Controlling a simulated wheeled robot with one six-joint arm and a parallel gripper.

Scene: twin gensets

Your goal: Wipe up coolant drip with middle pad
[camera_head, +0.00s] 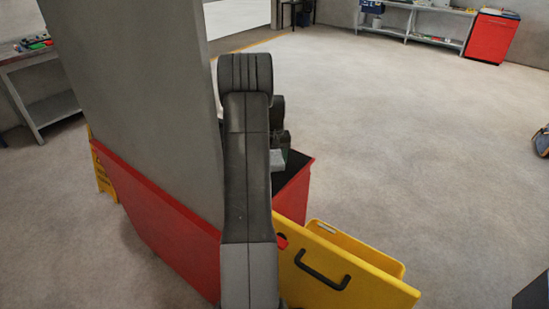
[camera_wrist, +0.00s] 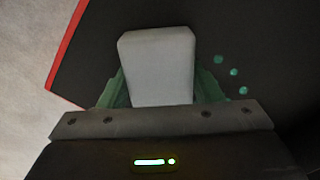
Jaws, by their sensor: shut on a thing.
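My gripper (camera_wrist: 162,88) is shut on a pale grey pad (camera_wrist: 157,58), with a green finger on each side of it. The pad is over the black top of a red cabinet in the wrist view; I cannot tell whether it touches the top. Several small green coolant drops (camera_wrist: 233,72) lie on the black top just right of the pad. In the head view the pad (camera_head: 277,160) shows partly beside my arm, above the black top (camera_head: 297,164). My arm hides much of the gripper there, and the drops cannot be made out.
Open floor (camera_head: 430,150) lies to the right.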

